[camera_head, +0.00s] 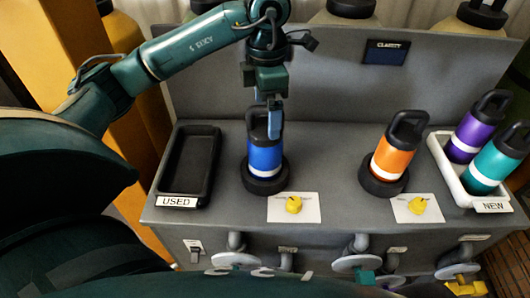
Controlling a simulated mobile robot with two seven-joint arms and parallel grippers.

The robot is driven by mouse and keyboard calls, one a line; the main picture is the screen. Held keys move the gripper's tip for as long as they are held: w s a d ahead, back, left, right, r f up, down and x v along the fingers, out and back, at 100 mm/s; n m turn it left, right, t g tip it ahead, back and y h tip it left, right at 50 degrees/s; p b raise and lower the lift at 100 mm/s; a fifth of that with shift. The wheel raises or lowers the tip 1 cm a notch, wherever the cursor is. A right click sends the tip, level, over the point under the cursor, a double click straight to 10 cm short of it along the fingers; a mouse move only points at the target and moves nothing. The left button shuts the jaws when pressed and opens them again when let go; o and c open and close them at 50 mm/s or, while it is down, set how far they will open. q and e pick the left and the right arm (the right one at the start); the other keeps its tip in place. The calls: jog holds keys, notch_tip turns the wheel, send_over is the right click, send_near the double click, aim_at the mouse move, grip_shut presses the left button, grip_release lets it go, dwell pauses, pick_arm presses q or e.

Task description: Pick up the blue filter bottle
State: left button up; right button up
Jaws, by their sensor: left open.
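The blue filter bottle (264,157) stands upright in a black round holder (264,183) on the grey bench, left of the middle. It has a blue body, a white band low down and a black cap with a loop handle. My left gripper (271,118) comes down from above and is open, with its fingers at the height of the cap. A finger covers part of the cap and handle, so I cannot tell whether it touches them. My right gripper does not show.
An empty black tray (163,165) marked USED stands left of the blue bottle. An orange bottle (394,155) stands in a holder to the right. A white NEW tray (446,172) holds a purple bottle (471,132) and a teal bottle (497,160).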

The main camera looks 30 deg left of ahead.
aim_at(266, 127)
pick_arm(q)
jog(key=shift+s+f+p, duration=0.1)
jog(key=shift+f+p, duration=0.25)
jog(key=shift+f, duration=2.05)
jog(key=shift+c, duration=0.6)
jog(key=c, duration=1.8)
